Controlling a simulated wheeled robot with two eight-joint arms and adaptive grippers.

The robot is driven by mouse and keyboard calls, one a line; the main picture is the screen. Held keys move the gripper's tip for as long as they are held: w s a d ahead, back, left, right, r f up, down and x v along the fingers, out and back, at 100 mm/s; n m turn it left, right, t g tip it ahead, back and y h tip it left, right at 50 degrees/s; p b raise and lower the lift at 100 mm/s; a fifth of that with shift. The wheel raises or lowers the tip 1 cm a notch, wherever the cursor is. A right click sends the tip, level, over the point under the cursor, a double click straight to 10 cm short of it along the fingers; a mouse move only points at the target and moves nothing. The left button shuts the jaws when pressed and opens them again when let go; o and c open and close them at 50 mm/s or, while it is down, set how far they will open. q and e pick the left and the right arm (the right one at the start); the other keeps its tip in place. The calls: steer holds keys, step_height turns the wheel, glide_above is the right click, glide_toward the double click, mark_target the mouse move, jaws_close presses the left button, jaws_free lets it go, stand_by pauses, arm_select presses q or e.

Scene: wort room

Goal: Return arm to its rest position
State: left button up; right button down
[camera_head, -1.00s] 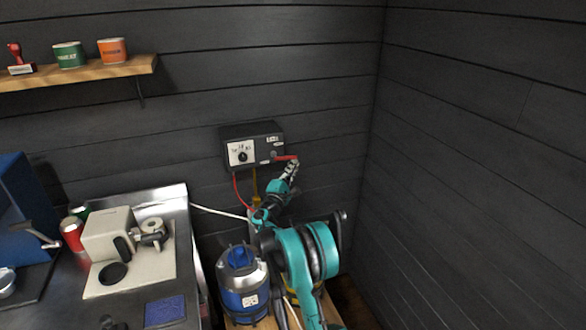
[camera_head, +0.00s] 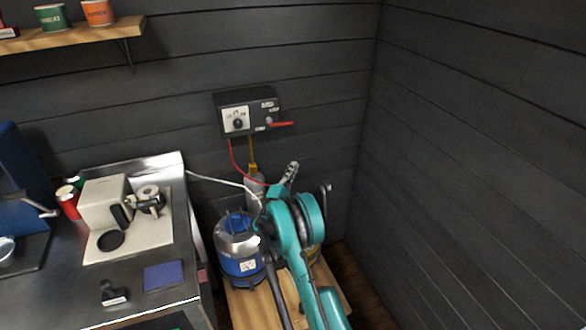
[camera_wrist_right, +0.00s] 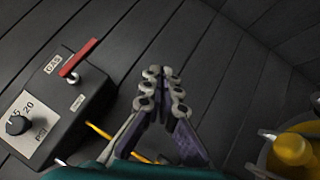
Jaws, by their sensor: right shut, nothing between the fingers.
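My right arm shows teal and black in the head view, and its gripper (camera_head: 291,172) is below the control box, in front of the dark wall. In the right wrist view the gripper (camera_wrist_right: 162,78) has its fingertips close together with nothing between them, apart from the box. The black control box (camera_head: 247,112) hangs on the wall with a white dial panel and a red lever (camera_head: 283,124) pointing right. The box (camera_wrist_right: 84,107) and the red lever (camera_wrist_right: 78,57) also show at the left of the right wrist view. My left gripper is not in view.
A blue and silver canister (camera_head: 238,247) stands on a wooden surface close to my right arm. A steel counter (camera_head: 60,292) with a beige machine (camera_head: 104,203) is at the left. A shelf (camera_head: 75,36) with cups is above. The right wall is bare. A yellow object (camera_wrist_right: 292,150) is at lower right.

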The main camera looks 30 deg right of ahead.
stand_by(0.6)
steer(key=s+a+r+m+g+y, duration=0.4)
steer(key=s+a+r+m+y, duration=0.4)
steer(key=s, duration=0.4)
steer(key=s+a+f+y, duration=0.2)
steer(key=s+a+y, duration=0.1)
steer(key=s+a, duration=0.4)
steer(key=s+a+f+m+y, duration=0.1)
steer(key=s+a+f+y, duration=0.1)
steer(key=s+a, duration=0.6)
steer(key=s+a+f+m+y, duration=0.1)
steer(key=s+a+y, duration=0.3)
steer(key=s+a, duration=0.4)
steer(key=shift+a+f+g+y, duration=0.3)
steer(key=shift+a+f+g, duration=0.05)
steer(key=shift+f+g, duration=0.05)
